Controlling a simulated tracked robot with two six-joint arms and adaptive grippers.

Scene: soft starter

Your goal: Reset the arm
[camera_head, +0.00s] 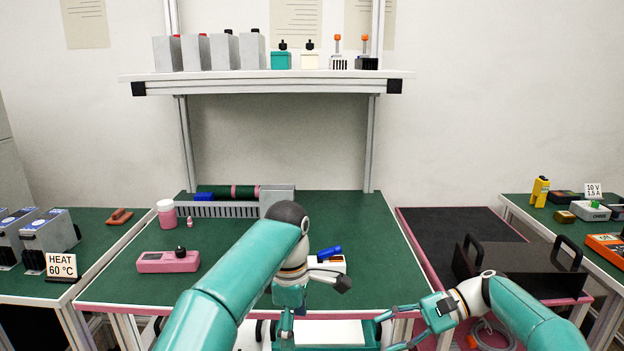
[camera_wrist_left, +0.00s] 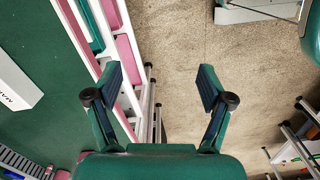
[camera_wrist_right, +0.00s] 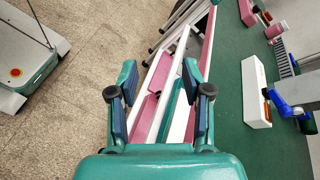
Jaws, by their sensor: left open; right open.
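My left arm comes in from the lower left in the head view, bends over the front of the middle table, and drops towards its front edge. My left gripper (camera_wrist_left: 160,80) is open and empty in the left wrist view, with floor behind its fingers and the table's front edge beside it. My right arm comes in from the lower right in the head view and reaches left, low by the front edge. My right gripper (camera_wrist_right: 159,75) is open and empty in the right wrist view, in front of the pink and white table frame. In the head view my left arm hides part of the table.
The green middle table (camera_head: 120,287) bears a pink device with a black knob (camera_head: 168,262), a pink bottle with a white lid (camera_head: 166,213), a slotted grey rail (camera_head: 225,210) and a white box (camera_wrist_right: 256,95). A black handled case (camera_head: 515,268) is at the right. A shelf (camera_head: 265,87) stands behind.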

